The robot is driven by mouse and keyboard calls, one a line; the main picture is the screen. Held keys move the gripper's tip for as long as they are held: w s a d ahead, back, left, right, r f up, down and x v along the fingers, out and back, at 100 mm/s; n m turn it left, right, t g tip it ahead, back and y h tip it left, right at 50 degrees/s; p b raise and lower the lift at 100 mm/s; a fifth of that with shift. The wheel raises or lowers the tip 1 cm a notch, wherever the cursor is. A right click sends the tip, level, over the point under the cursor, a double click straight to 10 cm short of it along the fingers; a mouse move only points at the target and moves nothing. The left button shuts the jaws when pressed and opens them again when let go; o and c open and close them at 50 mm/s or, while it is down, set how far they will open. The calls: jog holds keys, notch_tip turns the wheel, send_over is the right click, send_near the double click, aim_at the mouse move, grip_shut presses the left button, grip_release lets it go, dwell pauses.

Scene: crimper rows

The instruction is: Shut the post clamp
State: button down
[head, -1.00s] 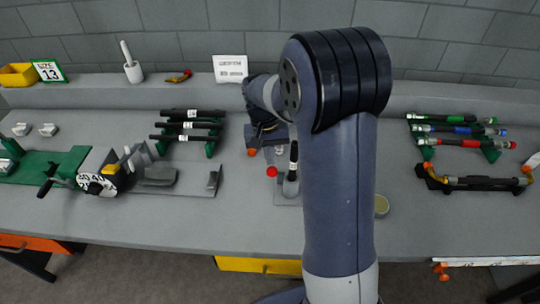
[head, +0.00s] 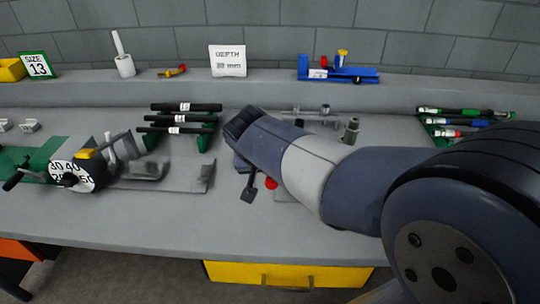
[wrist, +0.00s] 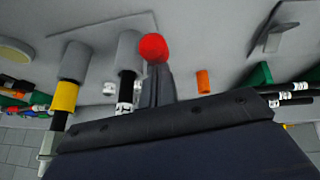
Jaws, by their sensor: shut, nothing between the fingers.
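A round red knob (head: 270,183), which I take to be the post clamp's lever end, shows low at the middle of the bench in the head view. The clamp's body is mostly hidden behind my arm there. In the wrist view the red knob (wrist: 153,47) is right at the tips of my gripper (wrist: 157,72). I cannot tell whether they touch. Grey cylinders (wrist: 127,52) stand beside it, one with a dark labelled rod. In the head view my gripper (head: 250,192) points down just left of the knob. Its fingers are shut and empty.
A crimper with a numbered dial (head: 75,175) stands at left. A rack of black rods (head: 180,118) is behind it, and coloured rods (head: 465,125) lie at right. A blue fixture (head: 338,74) sits on the back shelf. The front bench strip is clear.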

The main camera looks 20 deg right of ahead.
aim_at(269, 183)
jog(key=f+b, duration=0.1)
jog(key=s+t+b, duration=0.1)
jog(key=shift+a+f+b, duration=0.2)
jog(key=shift+f+b, duration=0.2)
jog(key=shift+s+f+b, duration=0.15)
jog(key=shift+f+b, duration=0.1)
jog(key=shift+b, duration=0.35)
jog(key=shift+s+f, duration=0.2)
jog(key=shift+f, duration=0.05)
jog(key=r+p, duration=0.2)
jog(key=r, duration=0.1)
jog(key=r+p, duration=0.1)
jog(key=shift+w+a+r, duration=0.2)
jog(key=shift+w, duration=0.15)
jog(key=v, duration=1)
jog(key=shift+s+a+f+p, duration=0.3)
jog(key=shift+s+a+p, duration=0.05)
jog(key=shift+a+p, duration=0.05)
